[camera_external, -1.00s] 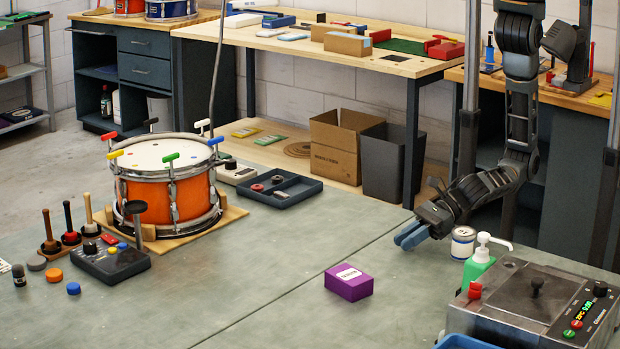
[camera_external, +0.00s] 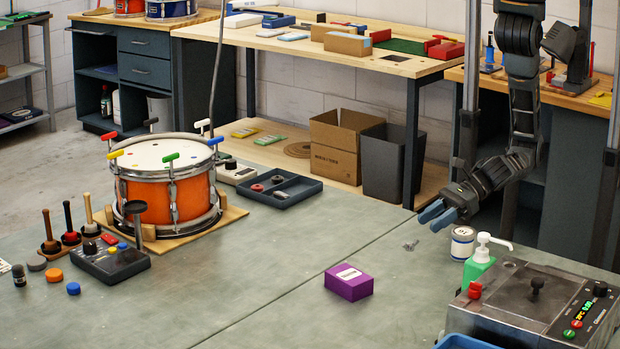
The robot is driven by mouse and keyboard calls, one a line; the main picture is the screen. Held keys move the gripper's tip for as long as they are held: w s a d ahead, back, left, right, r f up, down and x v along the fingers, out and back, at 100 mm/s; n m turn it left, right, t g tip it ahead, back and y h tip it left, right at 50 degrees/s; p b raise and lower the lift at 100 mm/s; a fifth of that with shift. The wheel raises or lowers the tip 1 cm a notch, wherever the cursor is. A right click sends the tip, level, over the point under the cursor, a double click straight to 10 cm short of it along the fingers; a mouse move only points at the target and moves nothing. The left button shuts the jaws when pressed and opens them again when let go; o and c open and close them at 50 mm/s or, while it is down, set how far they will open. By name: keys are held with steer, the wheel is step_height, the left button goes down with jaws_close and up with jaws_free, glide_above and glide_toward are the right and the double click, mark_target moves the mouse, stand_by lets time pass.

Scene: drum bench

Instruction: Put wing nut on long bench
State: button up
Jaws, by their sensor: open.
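The wing nut (camera_external: 410,245) is a small grey metal piece lying on the grey-green surface of the large bench (camera_external: 290,265) in the foreground, near a seam that crosses the bench. My gripper (camera_external: 432,214) has blue fingertips and is open. It is above and to the right of the wing nut, apart from it, with nothing seen between its fingers.
A white tin (camera_external: 462,243) stands just right of the wing nut, near a green pump bottle (camera_external: 479,265) and a metal machine (camera_external: 535,305). A purple box (camera_external: 348,283) lies nearer the camera. An orange drum (camera_external: 165,195) stands left. The bench's middle is mostly clear.

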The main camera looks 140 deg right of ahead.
steer(key=shift+v, duration=2)
steer(key=s+f+m+y, duration=0.1)
steer(key=s+m, duration=0.1)
steer(key=s+a+m+y, duration=0.1)
steer(key=s+m, duration=0.1)
steer(key=s+f+m, duration=0.1)
steer(key=s+m, duration=0.1)
steer(key=m, duration=0.1)
steer(key=shift+s+a+f+y, duration=0.3)
steer(key=shift+a+f+y, duration=0.05)
steer(key=shift+y, duration=0.05)
steer(key=s+r+m+t+y, duration=0.1)
steer(key=s+r+m, duration=0.2)
steer(key=s+m, duration=0.4)
steer(key=s+r+m+t+y, duration=0.1)
steer(key=s+r+m, duration=0.3)
steer(key=m, duration=1.3)
steer(key=s, duration=0.4)
steer(key=shift+s+m, duration=0.3)
